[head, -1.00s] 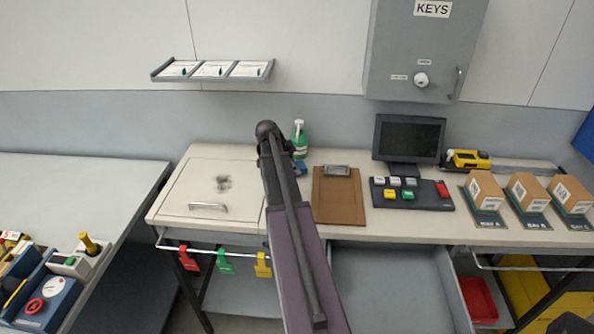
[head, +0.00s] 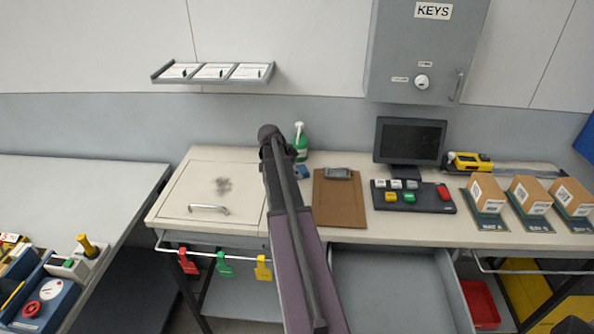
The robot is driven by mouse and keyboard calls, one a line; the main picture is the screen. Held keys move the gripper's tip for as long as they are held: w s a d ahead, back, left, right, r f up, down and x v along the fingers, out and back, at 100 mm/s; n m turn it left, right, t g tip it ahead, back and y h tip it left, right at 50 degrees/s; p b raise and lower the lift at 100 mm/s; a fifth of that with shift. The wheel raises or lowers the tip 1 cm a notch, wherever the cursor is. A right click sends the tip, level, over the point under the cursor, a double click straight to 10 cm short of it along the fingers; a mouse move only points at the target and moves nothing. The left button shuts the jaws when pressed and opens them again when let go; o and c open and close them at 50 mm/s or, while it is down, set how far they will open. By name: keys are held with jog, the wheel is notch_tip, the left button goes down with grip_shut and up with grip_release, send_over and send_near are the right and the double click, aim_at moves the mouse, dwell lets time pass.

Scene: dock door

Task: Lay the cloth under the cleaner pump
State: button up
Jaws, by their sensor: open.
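The cleaner pump (head: 300,145), a green bottle with a white pump top, stands upright at the back of the bench, just right of my arm's far end. A small blue piece, probably the cloth (head: 303,172), lies on the bench in front of the bottle. My arm hides part of it, so I cannot tell its full shape or whether anything touches it. It appears apart from the bottle's base. My arm reaches up the middle of the head view, and my gripper is hidden behind it.
A clipboard (head: 340,200) lies right of my arm, with a button panel (head: 412,208) and monitor (head: 410,140) beyond it. A hatch with a dark smudge (head: 190,190) is at left. An open drawer (head: 390,285) juts out below. Tags (head: 225,265) hang on the front rail.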

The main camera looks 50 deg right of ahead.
jog(key=shift+r, duration=0.1)
jog(key=p+v, duration=0.2)
jog(key=shift+r+p, duration=0.4)
jog(key=shift+r, duration=0.05)
jog(key=p+v, duration=0.8)
jog(key=v, duration=0.1)
jog(key=shift+a, duration=0.2)
jog(key=shift+w, duration=0.1)
dwell(0.7)
